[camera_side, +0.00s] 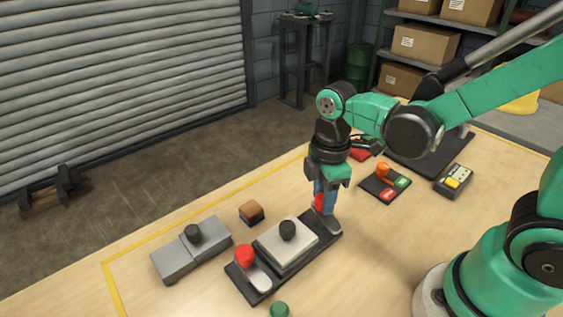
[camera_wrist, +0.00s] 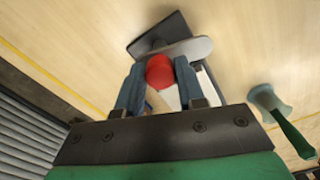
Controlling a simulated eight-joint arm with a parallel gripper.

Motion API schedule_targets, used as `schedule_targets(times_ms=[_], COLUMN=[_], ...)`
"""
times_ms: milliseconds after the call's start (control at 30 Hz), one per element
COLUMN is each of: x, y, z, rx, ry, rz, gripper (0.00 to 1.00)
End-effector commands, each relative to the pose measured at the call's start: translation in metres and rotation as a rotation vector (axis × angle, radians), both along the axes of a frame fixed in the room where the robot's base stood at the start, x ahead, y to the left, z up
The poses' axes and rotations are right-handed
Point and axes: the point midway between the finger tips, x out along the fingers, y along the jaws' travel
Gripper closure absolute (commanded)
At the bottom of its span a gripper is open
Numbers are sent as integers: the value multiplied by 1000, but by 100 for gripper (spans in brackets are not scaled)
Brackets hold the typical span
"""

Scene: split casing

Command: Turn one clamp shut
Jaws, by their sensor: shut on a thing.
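My gripper (camera_side: 322,198) is shut on the red knob of the far clamp (camera_side: 324,218), at the right end of the black base plate (camera_side: 262,291). In the wrist view the red knob (camera_wrist: 160,71) sits between my two blue fingers, and the clamp's grey bar (camera_wrist: 195,47) extends to the right over the dark plate (camera_wrist: 147,40). A pale casing lid (camera_side: 268,244) with a black knob lies on the plate. The near clamp's red knob (camera_side: 245,256) is at the plate's left end, its grey bar lying across the plate beside the lid.
A grey block (camera_side: 176,262) with a black knob and a small brown-topped block (camera_side: 251,211) lie to the left. A green-topped item (camera_side: 279,310) is at the front edge. A button panel (camera_side: 385,184) and a yellow-button box (camera_side: 453,180) are at the right.

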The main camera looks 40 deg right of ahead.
Motion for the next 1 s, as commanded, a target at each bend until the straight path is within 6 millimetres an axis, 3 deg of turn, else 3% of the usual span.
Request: schedule_targets(times_ms=[1000], x=[0], y=[1], z=[0], rx=[0], ry=[0], rz=[-957], gripper=[100])
